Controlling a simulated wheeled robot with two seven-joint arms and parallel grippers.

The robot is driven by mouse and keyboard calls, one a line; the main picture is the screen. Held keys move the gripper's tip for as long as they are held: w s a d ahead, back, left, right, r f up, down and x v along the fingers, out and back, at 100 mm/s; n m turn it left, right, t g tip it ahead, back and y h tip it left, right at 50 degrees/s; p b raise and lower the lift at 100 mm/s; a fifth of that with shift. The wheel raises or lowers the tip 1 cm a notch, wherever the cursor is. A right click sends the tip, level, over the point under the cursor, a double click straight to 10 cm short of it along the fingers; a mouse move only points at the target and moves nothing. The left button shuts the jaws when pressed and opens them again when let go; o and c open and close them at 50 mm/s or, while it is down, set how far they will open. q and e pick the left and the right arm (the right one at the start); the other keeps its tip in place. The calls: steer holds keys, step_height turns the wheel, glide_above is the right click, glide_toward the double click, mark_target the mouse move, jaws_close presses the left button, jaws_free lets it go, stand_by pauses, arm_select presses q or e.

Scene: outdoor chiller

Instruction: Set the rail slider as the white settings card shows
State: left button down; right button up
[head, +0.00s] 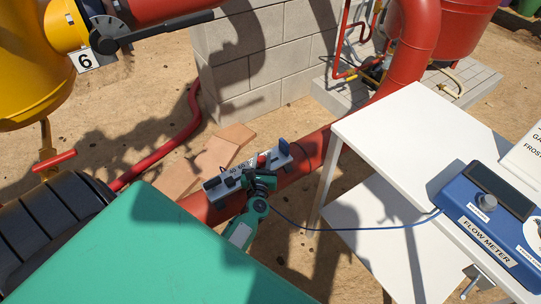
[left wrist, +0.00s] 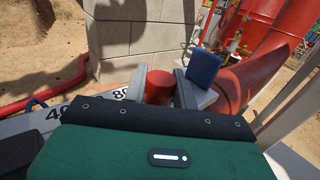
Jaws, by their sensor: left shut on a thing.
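The grey rail (head: 218,187) carries black scale numbers and is mounted along a red pipe; blue blocks stand at its ends, the far one (head: 284,147) clearly seen. The red slider (head: 262,160) is on the rail's far half. My green and black left gripper (head: 263,167) is shut on it. In the left wrist view the slider (left wrist: 159,86) sits between the grey fingers, near the "80" mark and short of the blue end block (left wrist: 204,67). The exact reading is hidden. A white card (head: 525,155) with partly cut-off text lies at the right edge. My right gripper is not in view.
A white table (head: 400,122) with a blue flow meter (head: 490,215) stands right of the rail. A blue cable runs from the meter towards the rail. A block wall (head: 265,50) is behind. A yellow tank (head: 30,70) and red handles are at left.

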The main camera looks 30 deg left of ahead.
arm_select(q)
steer(key=s, duration=0.1)
steer(key=s+a, duration=0.1)
steer(key=s, duration=0.1)
steer(key=s+a, duration=0.1)
steer(key=shift+s+f, duration=0.1)
steer(key=shift+s, duration=0.3)
steer(key=shift+s+a+b, duration=0.15)
steer(key=shift+s+b, duration=0.15)
steer(key=shift+s, duration=0.1)
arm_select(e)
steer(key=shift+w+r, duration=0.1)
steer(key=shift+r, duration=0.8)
arm_select(q)
steer(key=c, duration=1.1)
jaws_free()
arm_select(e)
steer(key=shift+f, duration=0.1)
arm_select(q)
steer(key=b+v, duration=0.1)
steer(key=v, duration=1.2)
steer(key=shift+s+b, duration=0.35)
steer(key=shift+b, duration=0.05)
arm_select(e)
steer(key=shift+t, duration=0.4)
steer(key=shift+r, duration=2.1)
